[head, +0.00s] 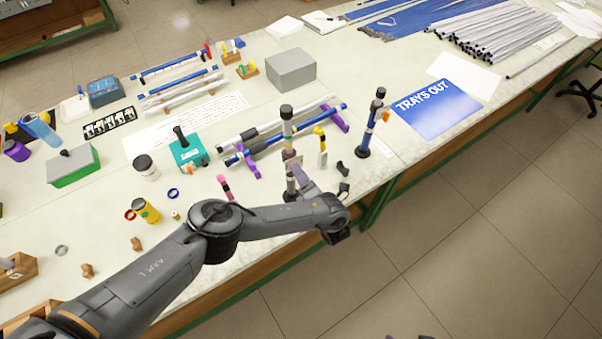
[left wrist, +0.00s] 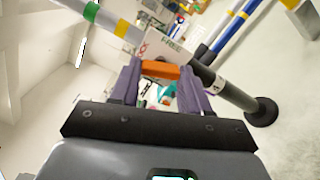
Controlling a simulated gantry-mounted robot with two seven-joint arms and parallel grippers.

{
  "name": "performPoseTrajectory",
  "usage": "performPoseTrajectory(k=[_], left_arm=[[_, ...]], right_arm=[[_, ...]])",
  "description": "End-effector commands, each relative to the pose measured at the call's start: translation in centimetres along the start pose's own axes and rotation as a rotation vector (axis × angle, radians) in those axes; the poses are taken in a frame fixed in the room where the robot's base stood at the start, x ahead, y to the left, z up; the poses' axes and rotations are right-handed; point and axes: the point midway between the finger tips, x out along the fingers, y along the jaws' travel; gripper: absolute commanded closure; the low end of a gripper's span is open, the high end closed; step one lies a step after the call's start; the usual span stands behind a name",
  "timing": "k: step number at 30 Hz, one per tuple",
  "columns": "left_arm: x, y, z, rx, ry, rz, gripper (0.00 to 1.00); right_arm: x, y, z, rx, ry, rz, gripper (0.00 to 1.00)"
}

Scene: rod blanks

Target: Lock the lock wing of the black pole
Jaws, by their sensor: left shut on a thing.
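An upright pole with a pale tube, black top and dark lower section (head: 287,130) stands near the table's front edge. In the left wrist view its dark lower part (left wrist: 238,97) runs to a round black foot, with yellow and green bands up the tube. My left gripper (head: 297,168) is at the pole's lower half. In the left wrist view its fingers (left wrist: 158,82) are shut on the orange lock wing (left wrist: 158,70), beside a white plate (left wrist: 165,45) reading "FREE". The fingers partly hide the wing.
A second upright pole, blue and black with an orange wing (head: 375,120), stands to the right. Rods lie on purple rests (head: 247,163) behind. A yellow-topped piece (head: 321,148) and small black parts (head: 343,168) are close by. Small dark shapes at the bottom edge may be my right fingertips.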

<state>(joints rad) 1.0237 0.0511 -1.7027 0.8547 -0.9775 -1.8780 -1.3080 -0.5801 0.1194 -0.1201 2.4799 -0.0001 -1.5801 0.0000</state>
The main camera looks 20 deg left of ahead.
Motion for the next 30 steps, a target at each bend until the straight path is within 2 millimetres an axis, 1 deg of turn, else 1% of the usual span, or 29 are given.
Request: performPoseTrajectory(k=[6, 15, 21, 30], left_arm=[[-0.04, 0.01, 0.04, 0.173, 0.0, -0.001, 0.84], [-0.03, -0.01, 0.02, 0.329, 0.0, 0.0, 0.84], [-0.01, -0.02, 0.0, 0.372, 0.0, 0.0, 0.84], [0.01, -0.03, -0.03, 0.383, 0.0, 0.0, 0.84]], right_arm=[[-0.25, 0.01, -0.09, 0.0, 0.0, 0.0, 0.0], [-0.35, 0.02, -0.12, 0.0, 0.0, 0.0, 0.0], [-0.37, 0.02, -0.12, 0.0, 0.0, 0.0, 0.0], [-0.37, 0.02, -0.12, 0.0, 0.0, 0.0, 0.0]])
